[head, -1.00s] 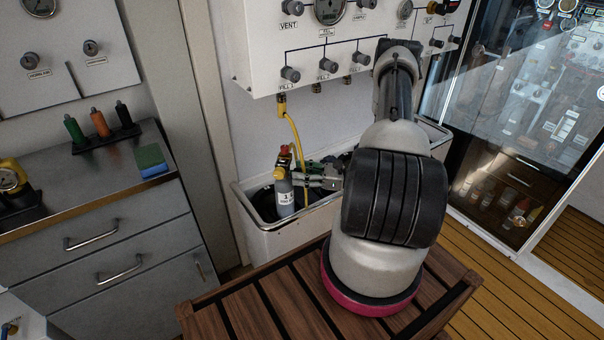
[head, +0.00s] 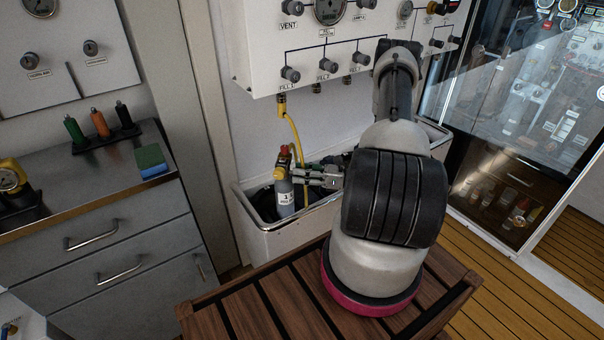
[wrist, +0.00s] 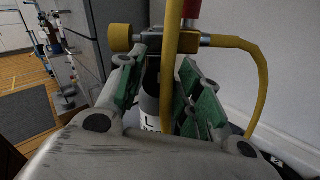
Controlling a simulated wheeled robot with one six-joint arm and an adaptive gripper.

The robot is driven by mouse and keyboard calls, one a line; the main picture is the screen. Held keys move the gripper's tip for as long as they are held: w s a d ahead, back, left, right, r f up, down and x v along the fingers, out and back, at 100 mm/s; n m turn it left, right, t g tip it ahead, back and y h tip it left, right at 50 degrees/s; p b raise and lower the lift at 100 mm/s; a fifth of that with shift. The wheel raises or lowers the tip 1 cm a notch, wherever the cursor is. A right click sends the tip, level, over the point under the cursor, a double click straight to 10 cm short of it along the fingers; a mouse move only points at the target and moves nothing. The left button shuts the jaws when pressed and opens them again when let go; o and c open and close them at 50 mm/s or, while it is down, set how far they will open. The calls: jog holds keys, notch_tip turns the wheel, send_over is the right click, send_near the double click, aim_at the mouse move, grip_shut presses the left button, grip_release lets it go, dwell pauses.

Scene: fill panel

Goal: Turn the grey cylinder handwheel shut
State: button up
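The grey cylinder (head: 285,195) stands upright in the white-rimmed bin, with a yellow fitting and a red piece (head: 284,151) on top. A yellow round knob (wrist: 119,37) sticks out sideways from its valve in the wrist view; I cannot tell for certain which part is the handwheel. My gripper (head: 301,176) is beside the cylinder's top, on its right in the head view. In the wrist view my gripper (wrist: 163,88) is open, its green-padded fingers apart, with the cylinder and yellow hose seen between them. Whether a finger touches the valve cannot be told.
The yellow hose (head: 295,136) runs from the wall panel (head: 262,75) down to the cylinder. A steel counter (head: 92,197) stands at left, and a slatted wooden table (head: 227,312) is in front.

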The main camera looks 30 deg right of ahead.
jog(key=shift+o, duration=0.8)
jog(key=v, duration=1.2)
